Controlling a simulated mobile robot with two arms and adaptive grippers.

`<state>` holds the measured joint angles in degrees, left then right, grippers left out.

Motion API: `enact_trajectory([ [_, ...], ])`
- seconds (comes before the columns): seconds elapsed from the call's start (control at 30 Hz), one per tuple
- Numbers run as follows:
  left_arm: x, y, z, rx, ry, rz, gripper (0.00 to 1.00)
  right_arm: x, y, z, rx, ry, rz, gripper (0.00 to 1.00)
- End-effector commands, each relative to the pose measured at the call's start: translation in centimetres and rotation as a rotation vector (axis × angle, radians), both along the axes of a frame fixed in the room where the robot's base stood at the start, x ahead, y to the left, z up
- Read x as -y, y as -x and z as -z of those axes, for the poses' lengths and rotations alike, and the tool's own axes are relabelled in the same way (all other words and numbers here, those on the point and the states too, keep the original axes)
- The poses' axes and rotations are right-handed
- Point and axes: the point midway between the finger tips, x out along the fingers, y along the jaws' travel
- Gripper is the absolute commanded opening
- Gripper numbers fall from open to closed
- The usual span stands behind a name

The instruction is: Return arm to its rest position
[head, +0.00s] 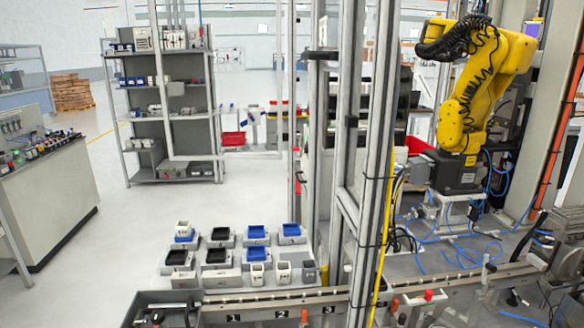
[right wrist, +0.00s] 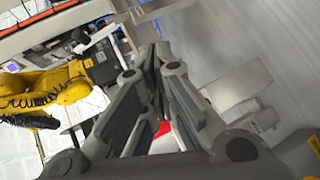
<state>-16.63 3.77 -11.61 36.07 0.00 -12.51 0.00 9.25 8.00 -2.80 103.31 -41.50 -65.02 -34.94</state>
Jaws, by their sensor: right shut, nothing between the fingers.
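My right gripper (right wrist: 153,62) shows in the right wrist view. Its dark grey fingers come together at the tips, and nothing is held between them. The fingers point up the picture, with no object touching them. My left gripper is not in view, and neither of my arms shows in the head view.
A yellow robot arm (head: 475,85) stands on a dark base at the right, behind metal frame posts (head: 372,160). It also shows in the right wrist view (right wrist: 62,86). Small blue, black and white bins stand on a stepped rack (head: 205,282). Shelves (head: 175,100) and open floor lie behind.

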Motion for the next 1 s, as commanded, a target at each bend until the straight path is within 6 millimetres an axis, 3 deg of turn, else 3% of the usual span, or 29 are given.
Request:
enact_trajectory([
  [0.03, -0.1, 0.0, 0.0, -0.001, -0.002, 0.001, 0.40, -1.2, 2.3, 2.1, -0.011, -0.090, 0.006, 0.00],
  [0.2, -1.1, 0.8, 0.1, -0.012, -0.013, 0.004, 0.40, -5.8, 10.2, 7.7, -0.057, -0.417, 0.060, 0.00],
  [0.33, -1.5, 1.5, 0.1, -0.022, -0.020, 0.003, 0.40, -9.6, 16.4, 10.3, -0.117, -0.643, 0.120, 0.00],
  [0.5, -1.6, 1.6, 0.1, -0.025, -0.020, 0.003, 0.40, -13.3, 22.6, 11.6, -0.194, -0.849, 0.191, 0.00],
  [0.83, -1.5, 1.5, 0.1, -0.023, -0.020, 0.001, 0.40, -18.5, 31.4, 11.2, -0.330, -1.101, 0.308, 0.00],
  [1.0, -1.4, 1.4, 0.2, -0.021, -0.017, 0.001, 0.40, -18.7, 30.7, 14.4, -0.346, -1.103, 0.321, 0.00],
])
